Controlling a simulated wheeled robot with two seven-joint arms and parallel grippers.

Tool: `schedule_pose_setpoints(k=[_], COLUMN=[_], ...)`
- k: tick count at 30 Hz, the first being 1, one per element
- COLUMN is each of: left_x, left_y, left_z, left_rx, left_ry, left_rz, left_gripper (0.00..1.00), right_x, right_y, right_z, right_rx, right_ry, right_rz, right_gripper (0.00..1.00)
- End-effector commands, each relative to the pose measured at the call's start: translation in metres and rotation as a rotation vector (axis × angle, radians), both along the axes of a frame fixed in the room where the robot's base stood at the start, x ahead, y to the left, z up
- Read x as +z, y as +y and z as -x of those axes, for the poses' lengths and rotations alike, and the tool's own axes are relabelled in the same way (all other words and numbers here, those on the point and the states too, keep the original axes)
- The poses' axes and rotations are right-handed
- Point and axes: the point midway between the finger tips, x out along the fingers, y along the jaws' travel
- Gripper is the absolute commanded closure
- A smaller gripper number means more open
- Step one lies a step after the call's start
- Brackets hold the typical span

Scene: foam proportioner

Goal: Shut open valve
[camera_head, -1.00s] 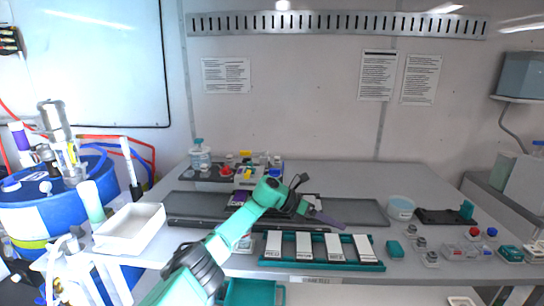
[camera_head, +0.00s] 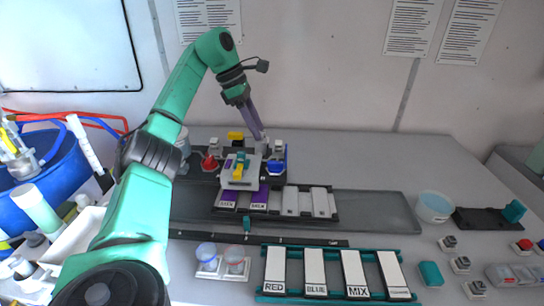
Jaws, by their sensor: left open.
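The small valve assembly stands on the dark mat at the back of the table. It has a red part (camera_head: 210,163) on the left, a blue part (camera_head: 275,167) on the right and a yellow handle (camera_head: 240,166) on a grey block in front. A second yellow part (camera_head: 236,137) sits at the back. I cannot tell which valve is open. My left gripper (camera_head: 263,145) reaches down from above at the back of the assembly, between the yellow part and the blue part. Its purple fingers are open. Whether they touch anything is unclear. My right gripper is out of view.
Labelled white blocks in a teal rack (camera_head: 338,251) lie in front. Two small cups (camera_head: 234,262) stand left of it. A pale tub (camera_head: 433,207) is at right. A blue barrel (camera_head: 50,180) stands at left. The table's back right is clear.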

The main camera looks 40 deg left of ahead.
Motion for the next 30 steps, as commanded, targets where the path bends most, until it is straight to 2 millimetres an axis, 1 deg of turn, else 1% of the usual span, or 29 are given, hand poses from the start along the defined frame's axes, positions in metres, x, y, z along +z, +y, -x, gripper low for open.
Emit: schedule_pose_setpoints(k=[1,4,9,12,15,18,22,23,24,26,27,30], left_x=[-0.018,-0.043,-0.08,-0.094,-0.102,-0.104,-0.104,-0.104,-0.104,-0.103,-0.103,-0.104], left_y=[-0.004,-0.013,-0.026,-0.031,-0.034,-0.034,-0.034,-0.034,-0.034,-0.034,-0.034,-0.034], left_z=[-0.002,-0.009,-0.019,-0.023,-0.026,-0.026,-0.026,-0.026,-0.026,-0.026,-0.026,-0.026], left_rx=[-0.002,-0.002,-0.001,-0.002,0.0,0.001,0.001,0.001,0.001,0.001,0.001,0.001], left_ry=[0.009,0.008,0.006,0.004,0.002,0.0,0.0,0.0,0.0,0.0,0.0,0.0], left_rz=[-0.002,-0.001,0.001,0.001,0.001,0.002,0.002,0.002,0.002,0.002,0.002,0.002], left_gripper=[0.48,0.48,0.48,0.48,0.48,0.48,0.48,0.52,0.68,0.91,1.0,1.0], right_x=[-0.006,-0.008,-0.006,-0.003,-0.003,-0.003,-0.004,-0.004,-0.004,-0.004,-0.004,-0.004], right_y=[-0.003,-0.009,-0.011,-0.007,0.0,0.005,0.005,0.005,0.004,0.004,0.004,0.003], right_z=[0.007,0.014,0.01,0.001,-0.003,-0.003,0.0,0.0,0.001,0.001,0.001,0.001], right_rx=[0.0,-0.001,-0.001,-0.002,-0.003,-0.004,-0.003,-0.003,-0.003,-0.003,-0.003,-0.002], right_ry=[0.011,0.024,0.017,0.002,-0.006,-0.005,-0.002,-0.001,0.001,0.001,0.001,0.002], right_rz=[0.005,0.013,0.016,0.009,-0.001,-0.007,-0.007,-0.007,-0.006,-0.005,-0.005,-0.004], right_gripper=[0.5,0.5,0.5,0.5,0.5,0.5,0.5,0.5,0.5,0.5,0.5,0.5])
